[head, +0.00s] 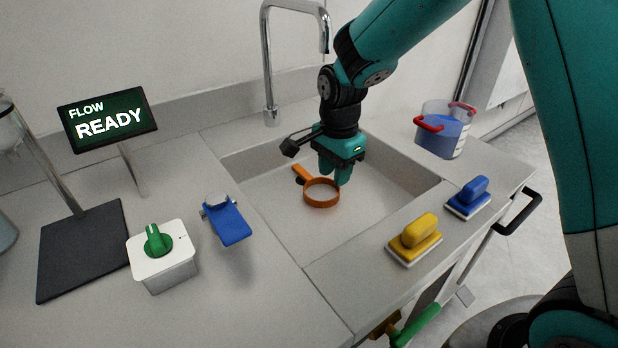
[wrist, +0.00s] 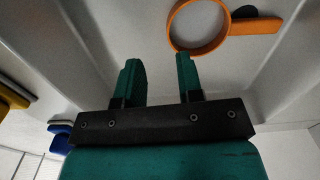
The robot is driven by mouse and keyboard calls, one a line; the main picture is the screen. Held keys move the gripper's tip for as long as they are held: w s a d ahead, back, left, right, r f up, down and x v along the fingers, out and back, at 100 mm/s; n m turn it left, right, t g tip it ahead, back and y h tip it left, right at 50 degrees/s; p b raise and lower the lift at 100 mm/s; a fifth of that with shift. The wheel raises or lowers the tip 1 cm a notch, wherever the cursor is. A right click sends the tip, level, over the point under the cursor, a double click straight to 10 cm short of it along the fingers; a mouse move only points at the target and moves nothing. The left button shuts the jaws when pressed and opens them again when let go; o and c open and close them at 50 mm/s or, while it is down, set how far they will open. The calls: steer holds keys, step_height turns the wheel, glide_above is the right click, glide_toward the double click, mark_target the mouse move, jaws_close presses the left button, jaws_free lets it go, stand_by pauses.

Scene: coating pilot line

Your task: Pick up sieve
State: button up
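The sieve is an orange ring with a short orange handle. In the head view the sieve (head: 321,203) is in the sink basin (head: 262,178), its handle pointing to the back left. My gripper (head: 335,178) points down over the basin, just behind and right of the ring. In the wrist view my gripper (wrist: 158,75) has its two teal fingers apart with nothing between them. The sieve (wrist: 228,28) lies beyond the fingertips there, with the right finger close to the ring's lower left edge. Contact cannot be told.
A yellow brush (head: 415,238) and a blue brush (head: 468,196) sit on the right counter. A clear tub of blue liquid with red handles (head: 441,135) stands behind them. A faucet (head: 268,70) rises behind the basin.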

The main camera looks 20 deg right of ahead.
mark_target(333, 199)
steer(key=shift+w+d+f+m, duration=0.25)
steer(key=shift+w+f+m, duration=0.35)
steer(key=shift+f, duration=0.4)
step_height(333, 199, down, 6)
steer(key=shift+w+f, duration=0.1)
steer(key=shift+f, duration=0.15)
jaws_close()
